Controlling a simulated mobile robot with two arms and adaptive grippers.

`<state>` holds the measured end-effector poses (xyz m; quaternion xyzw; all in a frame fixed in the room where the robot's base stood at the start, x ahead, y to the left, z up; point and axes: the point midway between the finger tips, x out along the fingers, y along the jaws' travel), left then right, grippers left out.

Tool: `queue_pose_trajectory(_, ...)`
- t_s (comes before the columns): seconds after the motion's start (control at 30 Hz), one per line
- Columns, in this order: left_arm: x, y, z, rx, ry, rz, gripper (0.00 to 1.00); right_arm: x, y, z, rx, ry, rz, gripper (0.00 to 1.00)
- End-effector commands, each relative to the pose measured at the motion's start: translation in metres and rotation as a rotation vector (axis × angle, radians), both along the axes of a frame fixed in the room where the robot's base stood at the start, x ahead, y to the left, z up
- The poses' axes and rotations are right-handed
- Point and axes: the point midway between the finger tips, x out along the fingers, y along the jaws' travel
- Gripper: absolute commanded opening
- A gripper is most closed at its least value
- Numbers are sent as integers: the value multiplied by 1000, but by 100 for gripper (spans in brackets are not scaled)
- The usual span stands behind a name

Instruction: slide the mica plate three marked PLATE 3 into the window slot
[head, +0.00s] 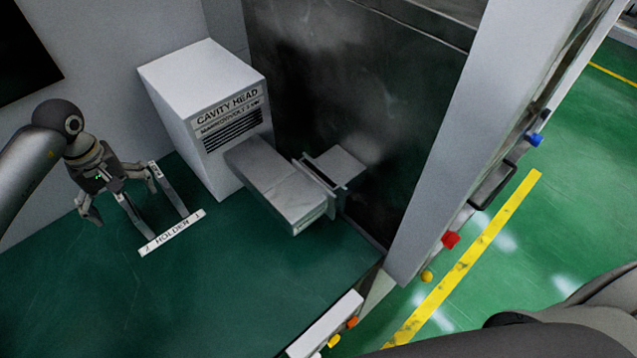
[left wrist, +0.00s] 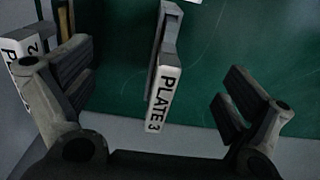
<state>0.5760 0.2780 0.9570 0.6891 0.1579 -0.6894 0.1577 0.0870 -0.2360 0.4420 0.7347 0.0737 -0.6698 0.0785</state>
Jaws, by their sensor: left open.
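Plate three (left wrist: 163,92), a thin grey plate with a white end label reading PLATE 3, stands edge-on between the spread fingers of my left gripper (head: 118,195) in the left wrist view. Clear gaps show on both sides, so neither finger touches it. A second label, for plate 2 (left wrist: 22,62), shows outside the left finger. The window slot appears to be the narrow gap at the flanges (head: 320,178) of the grey waveguide (head: 275,180). My right gripper is not in view.
The white cavity head box (head: 203,115) stands behind the waveguide. A dark panel (head: 330,90) rises beside it. The green bench top (head: 110,300) is clear in front of the holder. A white strip (head: 325,325) with coloured knobs lines the bench's right edge.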

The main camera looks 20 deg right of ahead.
Motion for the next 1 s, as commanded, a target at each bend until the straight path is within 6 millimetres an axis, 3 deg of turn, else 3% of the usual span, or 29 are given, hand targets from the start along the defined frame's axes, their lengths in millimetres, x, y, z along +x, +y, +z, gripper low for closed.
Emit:
queue_pose_trajectory(0.07, 0, 0, 0, 0, 0, 0, 86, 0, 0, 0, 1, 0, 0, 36)
queue_pose_trajectory(0.73, 0, 0, 0, 0, 0, 0, 0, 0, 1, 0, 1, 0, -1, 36)
queue_pose_trajectory(1.0, 0, 0, 0, -1, 0, 0, 0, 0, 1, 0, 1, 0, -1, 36)
